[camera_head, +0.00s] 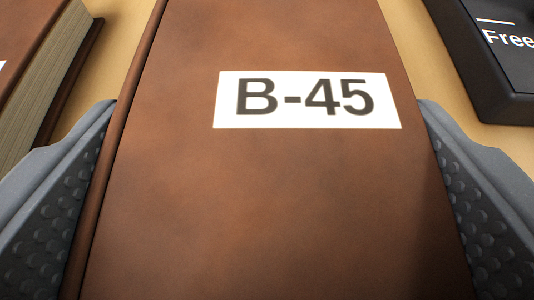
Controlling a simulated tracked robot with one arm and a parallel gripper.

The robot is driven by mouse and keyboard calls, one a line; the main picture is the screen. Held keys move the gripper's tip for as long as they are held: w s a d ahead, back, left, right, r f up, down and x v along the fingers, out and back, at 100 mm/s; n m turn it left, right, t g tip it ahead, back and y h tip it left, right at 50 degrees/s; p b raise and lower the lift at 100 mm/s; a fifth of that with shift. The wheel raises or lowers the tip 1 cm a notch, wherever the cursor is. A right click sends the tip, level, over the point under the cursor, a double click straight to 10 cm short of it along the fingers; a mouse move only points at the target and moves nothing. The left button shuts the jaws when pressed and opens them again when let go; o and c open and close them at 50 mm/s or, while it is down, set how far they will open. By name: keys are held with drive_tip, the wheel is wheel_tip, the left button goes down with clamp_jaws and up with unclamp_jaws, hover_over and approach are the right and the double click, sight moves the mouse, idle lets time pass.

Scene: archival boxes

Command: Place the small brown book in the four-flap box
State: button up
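A brown book (260,205) with a white label reading "B-45" fills the middle of the view, cover facing me and spine along its left side. My gripper (268,110) has one grey, dimpled finger along each side of this book. Both fingers lie flush against its edges, with no gap that I can see, so it looks shut on the book. The book's near end runs out of the bottom of the view and its far end out of the top. The four-flap box is not in view.
Another brown book (50,75) with its page edges showing lies at the upper left, close to my left finger. A black object (490,60) with white lettering "Free" lies at the upper right. Narrow strips of tan surface (415,45) show between them.

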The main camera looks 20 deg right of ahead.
drive_tip(key=shift+f, duration=0.15)
drive_tip(key=o, duration=1.1)
drive_tip(key=shift+c, duration=0.2)
drive_tip(key=shift+f+b, duration=0.15)
drive_tip(key=shift+b, duration=0.5)
drive_tip(key=s+r+p, duration=0.1)
drive_tip(key=s+a+r+p, duration=0.1)
drive_tip(key=s, duration=0.1)
drive_tip(key=s+r+p, duration=0.1)
drive_tip(key=r, duration=0.1)
drive_tip(key=shift+s+a, duration=0.35)
drive_tip(key=shift+a, duration=0.05)
drive_tip(key=p+v, duration=0.1)
drive_tip(key=v, duration=0.6)
drive_tip(key=shift+s+p, duration=0.3)
drive_tip(key=shift+s, duration=0.15)
drive_tip(key=shift+a, duration=0.1)
